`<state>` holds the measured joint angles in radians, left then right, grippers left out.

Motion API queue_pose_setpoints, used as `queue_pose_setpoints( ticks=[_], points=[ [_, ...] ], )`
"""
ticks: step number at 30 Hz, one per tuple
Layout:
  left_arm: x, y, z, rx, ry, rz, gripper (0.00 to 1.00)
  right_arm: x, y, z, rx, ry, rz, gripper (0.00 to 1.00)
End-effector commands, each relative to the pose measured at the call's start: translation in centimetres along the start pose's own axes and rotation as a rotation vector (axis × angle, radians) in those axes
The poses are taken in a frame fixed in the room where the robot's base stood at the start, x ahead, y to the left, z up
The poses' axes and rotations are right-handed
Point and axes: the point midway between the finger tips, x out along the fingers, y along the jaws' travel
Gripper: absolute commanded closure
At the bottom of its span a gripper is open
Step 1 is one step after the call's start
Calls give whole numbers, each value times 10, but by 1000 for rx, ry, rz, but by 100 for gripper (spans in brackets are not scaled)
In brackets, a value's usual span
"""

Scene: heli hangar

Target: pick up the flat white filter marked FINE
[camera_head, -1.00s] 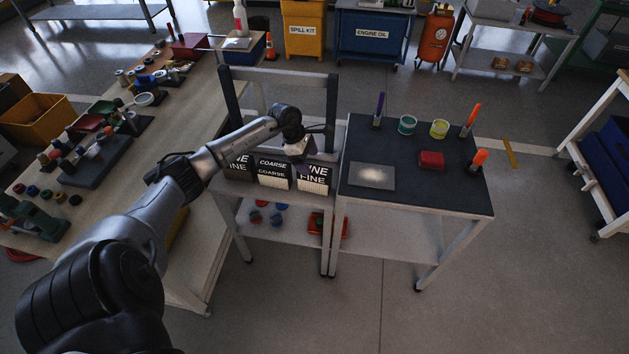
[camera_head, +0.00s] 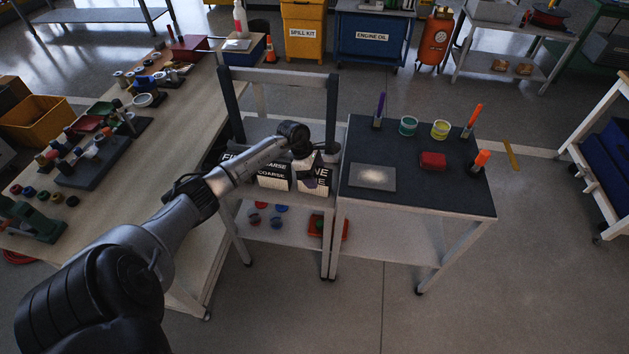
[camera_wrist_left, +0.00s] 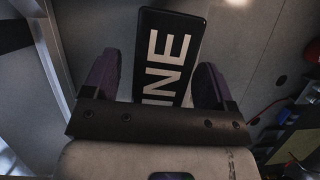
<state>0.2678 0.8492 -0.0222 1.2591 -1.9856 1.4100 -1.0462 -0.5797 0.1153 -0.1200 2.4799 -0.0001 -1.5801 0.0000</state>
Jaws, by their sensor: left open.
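Three dark-topped filters with white lettering stand in a row on the metal stand. The right one, marked FINE (camera_head: 322,171), is partly hidden by my left gripper (camera_head: 309,180). The middle one is marked COARSE (camera_head: 273,171). Another at the left (camera_head: 226,156) is mostly hidden behind my arm, its lettering cut off. In the left wrist view, the black label end of the FINE filter (camera_wrist_left: 172,50) lies between the two purple fingers of my left gripper (camera_wrist_left: 158,66). The fingers are open, with a gap visible on both sides of the filter. My right gripper is not in view.
The stand has an upright metal frame (camera_head: 278,75) behind the filters. A cluttered workbench (camera_head: 178,140) is on the left.

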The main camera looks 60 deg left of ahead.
Motion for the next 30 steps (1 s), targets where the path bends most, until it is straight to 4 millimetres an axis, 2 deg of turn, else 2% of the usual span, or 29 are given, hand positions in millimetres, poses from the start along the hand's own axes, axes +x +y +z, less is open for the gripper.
queue_pose_setpoints(
  ticks=[26,30],
  points=[
    [4,0,-2,0,0,0,21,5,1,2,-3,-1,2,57],
    [4,0,-2,0,0,0,34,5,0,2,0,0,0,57]
  ],
)
